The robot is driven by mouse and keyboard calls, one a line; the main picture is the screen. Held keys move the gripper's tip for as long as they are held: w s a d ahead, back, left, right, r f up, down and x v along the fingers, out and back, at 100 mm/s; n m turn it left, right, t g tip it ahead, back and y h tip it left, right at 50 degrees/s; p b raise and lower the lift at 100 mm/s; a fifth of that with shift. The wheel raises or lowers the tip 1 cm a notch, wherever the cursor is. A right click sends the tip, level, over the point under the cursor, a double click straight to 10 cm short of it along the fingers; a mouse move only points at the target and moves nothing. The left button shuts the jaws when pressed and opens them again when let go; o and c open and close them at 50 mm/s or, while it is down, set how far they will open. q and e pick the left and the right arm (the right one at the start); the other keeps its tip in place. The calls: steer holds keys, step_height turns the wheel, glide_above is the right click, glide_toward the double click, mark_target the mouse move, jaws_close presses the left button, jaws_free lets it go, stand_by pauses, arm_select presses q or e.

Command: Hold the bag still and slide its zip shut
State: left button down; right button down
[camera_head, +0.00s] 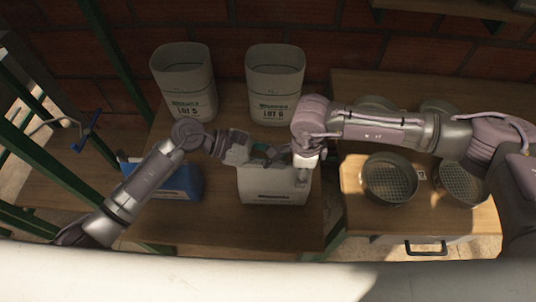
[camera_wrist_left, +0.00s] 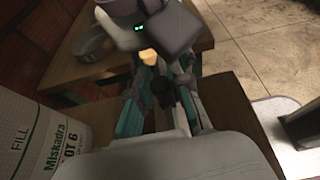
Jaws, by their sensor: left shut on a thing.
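The pale bag (camera_head: 272,190) stands upright on the wooden table, dark print low on its front. My left gripper (camera_head: 278,155) reaches across its top from the left and is shut. In the left wrist view my left gripper (camera_wrist_left: 163,72) has a small orange-yellow piece (camera_wrist_left: 150,57) at its fingertips, which looks like the zip's pull. The zip line itself is hidden under the gripper. My right gripper (camera_head: 306,160) is at the bag's top right corner, close to the left fingertips. Whether its fingers are closed on the bag is not clear.
Two open pale bags, LOT 5 (camera_head: 186,85) and LOT 6 (camera_head: 275,88), stand behind. A blue box (camera_head: 180,183) is left of the bag. Round sieves (camera_head: 390,178) stand on the right table. The table (camera_head: 250,228) is clear in front of the bag.

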arm_select(q)
steer(key=c, duration=1)
jaws_free()
steer(key=shift+c, duration=0.2)
steer(key=shift+a, duration=0.1)
steer(key=v, duration=1.2)
